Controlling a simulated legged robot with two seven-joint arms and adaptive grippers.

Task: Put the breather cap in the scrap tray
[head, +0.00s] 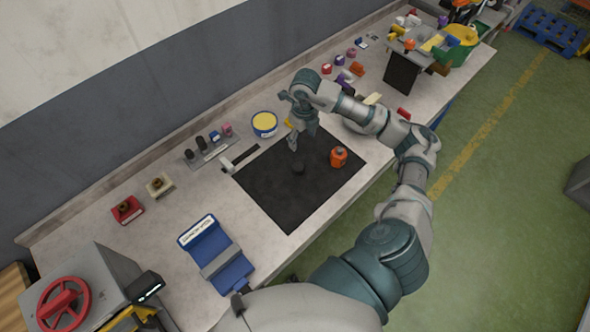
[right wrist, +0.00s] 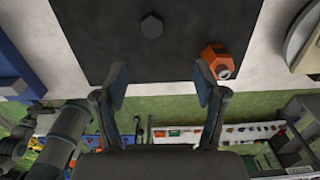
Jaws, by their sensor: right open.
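A small dark hexagonal piece, which looks like the breather cap (head: 298,168), lies on the black mat (head: 285,205). In the right wrist view, the hexagonal piece (right wrist: 151,26) shows beyond the fingers. My right gripper (head: 301,138) is open and empty above the mat, near the dark piece and apart from it. Its two spread fingers (right wrist: 162,73) show in the wrist view. A blue tray (head: 232,271) with a white label, perhaps the scrap tray, stands left of the mat; the label is too small to read. My left gripper is not in view.
An orange fitting (head: 338,157) stands on the mat's right part, near the dark piece. A blue tub with yellow contents (head: 264,124) stands behind the mat. Red (head: 127,209) and cream (head: 159,185) blocks stand at left. The bench between blue tray and mat is clear.

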